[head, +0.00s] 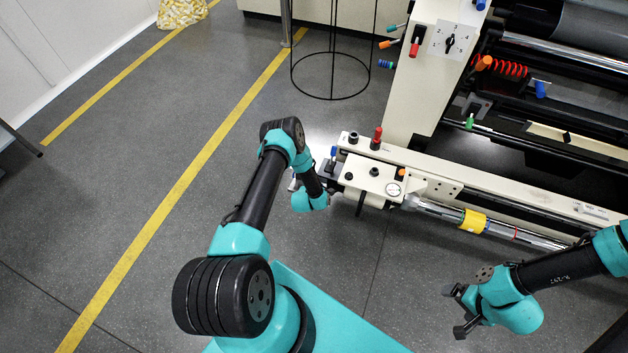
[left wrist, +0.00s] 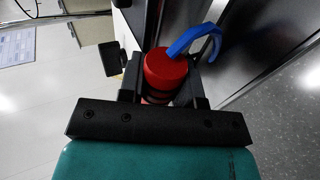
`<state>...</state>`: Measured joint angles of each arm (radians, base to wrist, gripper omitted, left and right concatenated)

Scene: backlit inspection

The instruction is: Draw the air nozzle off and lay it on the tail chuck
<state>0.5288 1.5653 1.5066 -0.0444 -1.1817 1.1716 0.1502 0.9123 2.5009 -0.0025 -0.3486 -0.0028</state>
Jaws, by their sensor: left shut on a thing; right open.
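My left gripper (left wrist: 164,82) is shut on a red, round-bodied piece with a curved blue tube (left wrist: 194,42) at its top, which I take for the air nozzle (left wrist: 165,68). The piece's lower part is hidden between the fingers. In the head view this gripper is at the left end of the cream machine beam and is mostly hidden by my arm. I cannot tell whether the nozzle still touches its mount. My right gripper (head: 456,311) is open and empty over the floor at lower right. I cannot clearly pick out the tail chuck.
The cream beam (head: 374,178) carries a gauge (head: 393,189), a red-topped fitting (head: 377,137) and black knobs. A bright shaft with a yellow band (head: 473,221) runs along its front. A black wire stand (head: 332,75) stands behind. The floor between my arms is clear.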

